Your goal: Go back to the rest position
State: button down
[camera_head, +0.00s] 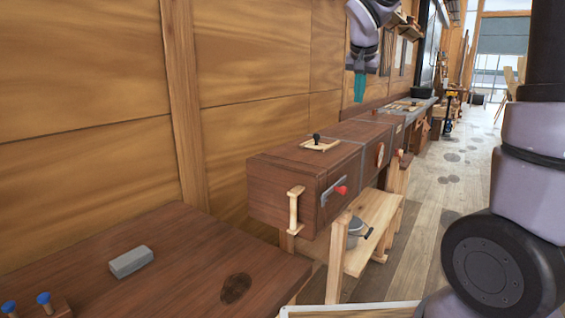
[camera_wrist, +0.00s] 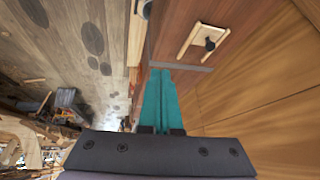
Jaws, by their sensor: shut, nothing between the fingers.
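My gripper (camera_head: 360,87) hangs above the far part of the wooden chest, near the wall, with its teal fingers pointing down. In the wrist view my gripper (camera_wrist: 159,98) has its teal fingers side by side and shut, with nothing between them. The reddish-brown chest (camera_head: 270,195) is below and nearer the camera. On its top is a pale frame with a black knob (camera_head: 317,140), which also shows in the wrist view as a black knob (camera_wrist: 210,43). My fingers look clear of the chest in the head view.
A dark wooden table (camera_head: 190,260) in front holds a grey block (camera_head: 131,261) and blue-topped pegs (camera_head: 44,299). The chest front has a red-knobbed lever (camera_head: 340,190) and a pale handle (camera_head: 294,210). A pot (camera_head: 355,228) sits on a low shelf. Open floor (camera_head: 440,200) lies to the right.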

jog(key=s+d+n+t+y, duration=0.1)
jog(key=s+d+y, duration=0.1)
jog(key=s, duration=2.4)
jog(key=shift+s+f+y, duration=0.2)
jog(key=shift+s+y, duration=0.2)
jog(key=shift+y, duration=0.4)
jog(key=shift+d, duration=0.1)
